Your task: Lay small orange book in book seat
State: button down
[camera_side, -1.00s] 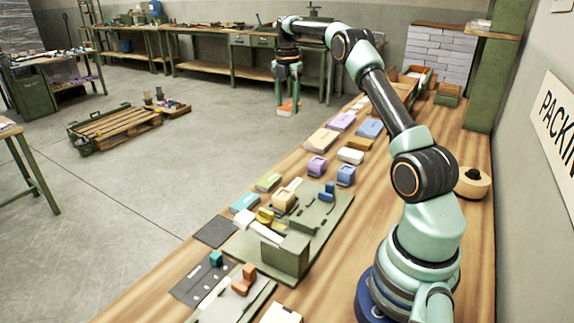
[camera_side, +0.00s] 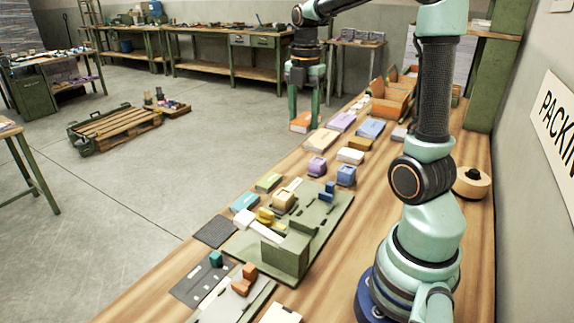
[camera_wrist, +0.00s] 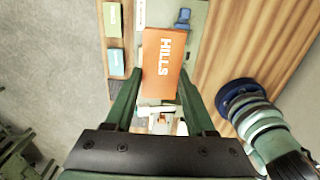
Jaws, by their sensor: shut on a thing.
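The small orange book (camera_side: 301,122) is held between the fingers of my gripper (camera_side: 305,118) in the side view, above the table's far left edge. In the wrist view the orange book (camera_wrist: 164,62) has white letters "HILLS" on its cover, and my gripper (camera_wrist: 158,88) is shut on its sides. The green board (camera_side: 322,232) with raised parts lies on the table, well nearer the side camera than the book. I cannot tell for sure which part is the book seat.
Other books, including a purple one (camera_side: 341,122) and a blue one (camera_side: 370,129), lie along the wooden table (camera_side: 375,210). Purple (camera_side: 316,166) and blue (camera_side: 346,175) blocks stand beyond the green board. Brown open boxes (camera_side: 390,98) stand at the far end.

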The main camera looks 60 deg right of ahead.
send_over(312, 218)
jog(key=f, duration=0.2)
notch_tip(312, 218, down, 20)
jog(key=shift+w+f, duration=0.1)
dwell(0.4)
jog(key=shift+f, duration=0.15)
jog(key=shift+c, duration=1.2)
grip_release()
